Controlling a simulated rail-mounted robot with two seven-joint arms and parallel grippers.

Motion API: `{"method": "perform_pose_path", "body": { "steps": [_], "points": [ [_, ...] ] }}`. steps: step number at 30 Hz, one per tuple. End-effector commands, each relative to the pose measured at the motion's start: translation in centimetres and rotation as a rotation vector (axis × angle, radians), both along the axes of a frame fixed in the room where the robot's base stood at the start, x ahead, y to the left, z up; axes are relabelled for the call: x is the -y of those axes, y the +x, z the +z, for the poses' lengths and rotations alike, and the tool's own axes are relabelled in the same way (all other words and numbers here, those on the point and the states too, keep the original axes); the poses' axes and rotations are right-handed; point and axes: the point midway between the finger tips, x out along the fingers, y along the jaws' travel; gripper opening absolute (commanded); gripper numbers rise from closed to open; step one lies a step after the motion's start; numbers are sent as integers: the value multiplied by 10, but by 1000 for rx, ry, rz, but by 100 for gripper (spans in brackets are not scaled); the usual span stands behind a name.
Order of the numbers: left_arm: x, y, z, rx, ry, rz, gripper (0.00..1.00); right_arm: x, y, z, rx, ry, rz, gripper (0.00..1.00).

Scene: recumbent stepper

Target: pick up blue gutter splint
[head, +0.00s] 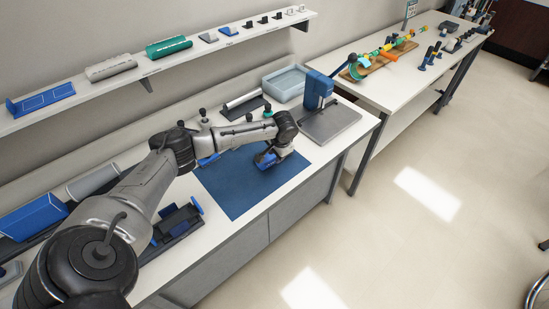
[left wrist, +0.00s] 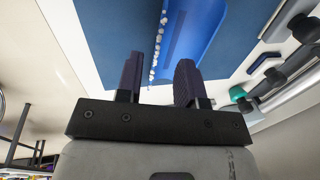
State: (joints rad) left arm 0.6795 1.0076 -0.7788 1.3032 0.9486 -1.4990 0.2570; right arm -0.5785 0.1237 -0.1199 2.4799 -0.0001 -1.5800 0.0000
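A blue trough-shaped piece, which looks like the blue gutter splint (head: 265,160), lies on the dark blue mat (head: 229,188) and is partly hidden by my left gripper. In the left wrist view the blue piece (left wrist: 197,42) runs away beyond the fingers, with a row of small white bits along one edge. My left gripper (head: 272,154) is low over the mat at this piece. In the left wrist view its two dark fingers (left wrist: 160,82) stand apart, with the piece's near end around the gap; I cannot tell whether they touch it. My right gripper is not in view.
A wall shelf holds another blue piece (head: 40,100), a grey roll (head: 111,67) and a green roll (head: 168,46). A blue device on a grey plate (head: 330,122) and a pale blue basin (head: 286,82) stand behind the mat. The mat's front part is clear.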

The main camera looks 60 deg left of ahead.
Motion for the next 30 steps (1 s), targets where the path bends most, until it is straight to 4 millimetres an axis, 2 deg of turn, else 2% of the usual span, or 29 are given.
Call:
{"method": "perform_pose_path", "body": {
  "steps": [3,9,20,30],
  "points": [
    [-2,0,-18,-3,0,0,35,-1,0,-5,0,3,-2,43],
    [-7,0,-40,-2,0,0,35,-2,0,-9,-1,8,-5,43],
    [-8,0,-46,0,0,-1,35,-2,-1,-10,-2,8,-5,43],
    [-8,0,-46,0,0,-1,4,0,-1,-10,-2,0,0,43]
  ]
}}
